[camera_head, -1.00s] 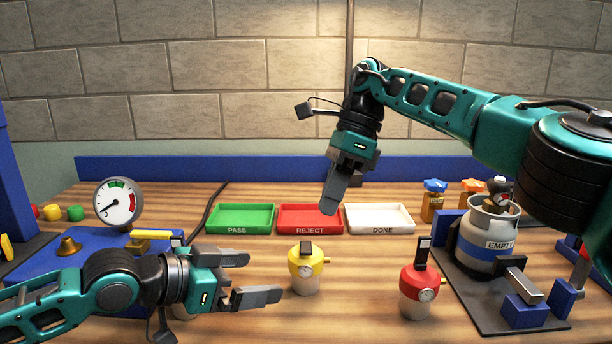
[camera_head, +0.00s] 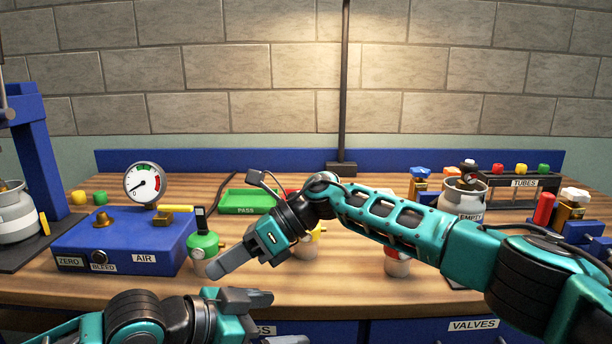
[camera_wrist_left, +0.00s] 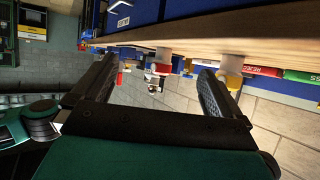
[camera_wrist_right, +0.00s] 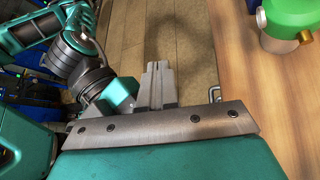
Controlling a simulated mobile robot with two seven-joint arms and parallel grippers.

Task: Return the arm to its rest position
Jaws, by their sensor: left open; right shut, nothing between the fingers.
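My right gripper (camera_head: 218,268) reaches in from the right and hangs low over the bench's front edge, pointing down and left. Its fingers are together with nothing between them, which also shows in the right wrist view (camera_wrist_right: 158,72). My left gripper (camera_head: 285,318) is below it at the bottom of the head view, in front of the bench. Its two fingers stand apart and empty in the left wrist view (camera_wrist_left: 153,80). A green-topped canister (camera_head: 203,246) stands on the bench just behind the right fingertips, and shows beside them in the right wrist view (camera_wrist_right: 292,22).
The right forearm partly hides yellow-topped (camera_head: 309,250) and red-topped canisters (camera_head: 397,262) and most trays beyond the green PASS tray (camera_head: 240,203). A blue gauge box (camera_head: 120,240) stands left. A cylinder marked EMPTY (camera_head: 462,198) and a TUBES rack (camera_head: 525,183) stand right.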

